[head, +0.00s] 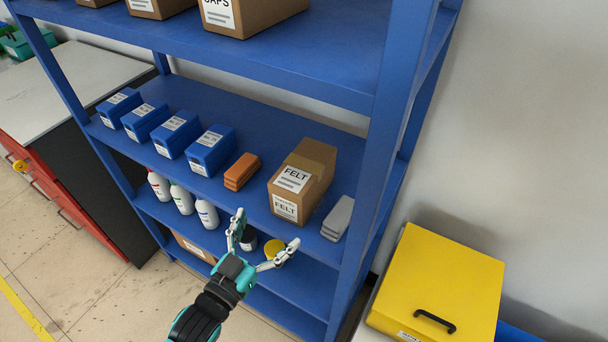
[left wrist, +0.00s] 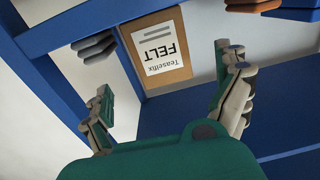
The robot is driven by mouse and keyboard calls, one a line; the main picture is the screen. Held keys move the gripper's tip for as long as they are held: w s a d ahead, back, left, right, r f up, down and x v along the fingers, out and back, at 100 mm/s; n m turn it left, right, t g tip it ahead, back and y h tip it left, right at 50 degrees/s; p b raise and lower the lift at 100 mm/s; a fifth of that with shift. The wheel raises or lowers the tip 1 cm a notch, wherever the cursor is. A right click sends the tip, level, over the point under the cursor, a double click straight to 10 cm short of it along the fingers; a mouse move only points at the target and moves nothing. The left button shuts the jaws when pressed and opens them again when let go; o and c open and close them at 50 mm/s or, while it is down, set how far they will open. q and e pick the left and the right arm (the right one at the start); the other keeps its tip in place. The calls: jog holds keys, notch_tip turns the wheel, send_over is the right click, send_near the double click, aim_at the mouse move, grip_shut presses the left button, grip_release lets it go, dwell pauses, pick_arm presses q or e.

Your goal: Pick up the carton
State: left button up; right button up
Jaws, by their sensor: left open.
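A brown cardboard carton labelled FELT (head: 300,182) stands on the middle shelf of the blue rack, towards its right end. In the left wrist view the carton's labelled front (left wrist: 158,50) shows upside down, beyond and between my fingers. My left gripper (head: 266,238) is open and empty, in front of the shelf and below the carton, apart from it. Its two spread fingers also show in the left wrist view (left wrist: 165,90). My right gripper is in neither view.
An orange block stack (head: 242,171) lies left of the carton and a grey stack (head: 338,218) close on its right. Several blue bins (head: 210,150) stand further left. The right rack post (head: 372,190) is near the carton. A yellow case (head: 440,280) stands at right.

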aim_at(285, 203)
pick_arm(q)
jog(key=p+x, duration=0.1)
jog(key=x, duration=0.4)
jog(key=shift+w+r, duration=0.1)
jog(key=shift+w, duration=0.1)
jog(key=p+x, duration=0.1)
jog(key=x, duration=0.2)
jog(key=p+x, duration=0.1)
jog(key=shift+w+d+r+p, duration=0.25)
jog(key=shift+w+r+p, duration=0.05)
jog(key=shift+w+r, duration=0.05)
jog(key=shift+w+d+f, duration=0.15)
jog(key=shift+w+d, duration=0.05)
jog(key=shift+w, duration=0.1)
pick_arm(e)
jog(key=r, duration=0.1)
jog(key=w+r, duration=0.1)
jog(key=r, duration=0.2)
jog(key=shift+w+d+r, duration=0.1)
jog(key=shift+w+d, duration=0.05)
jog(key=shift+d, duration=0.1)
pick_arm(q)
jog(key=shift+a, duration=0.1)
jog(key=shift+c, duration=1.2)
jog(key=c, duration=0.9)
jog(key=shift+c, duration=0.2)
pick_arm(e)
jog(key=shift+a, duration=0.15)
